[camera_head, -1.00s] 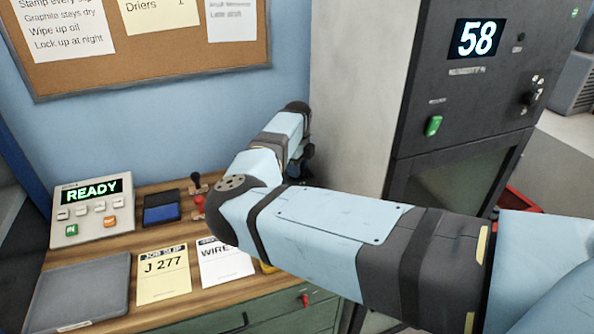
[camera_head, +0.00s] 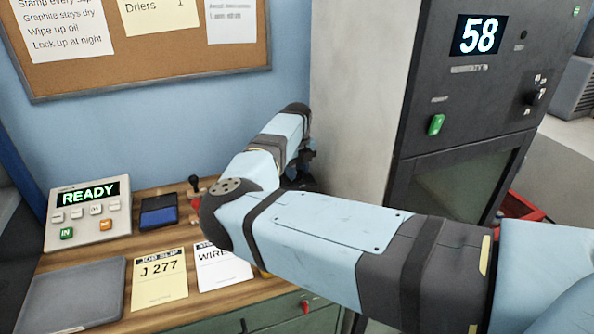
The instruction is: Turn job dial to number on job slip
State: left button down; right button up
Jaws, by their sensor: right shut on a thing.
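The yellow job slip (camera_head: 160,280) lies on the wooden bench and reads "J 277". My right arm comes in from the right, bends, and reaches back toward the wall. My right gripper (camera_head: 304,162) is a small dark shape at its far end, beside the grey cabinet. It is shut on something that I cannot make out. I cannot make out the job dial or its number; my arm hides part of the bench. My left gripper is not in view.
A console (camera_head: 88,213) showing "READY" stands at the left, with a blue pad (camera_head: 158,215) and a black-handled stamp (camera_head: 195,186) beside it. A white slip (camera_head: 220,268) and grey tray (camera_head: 72,297) lie in front. The dark cabinet's display (camera_head: 479,36) reads 58.

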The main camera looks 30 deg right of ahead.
jog(key=o, duration=0.9)
notch_tip(320, 180, up, 14)
jog(key=shift+b, duration=0.6)
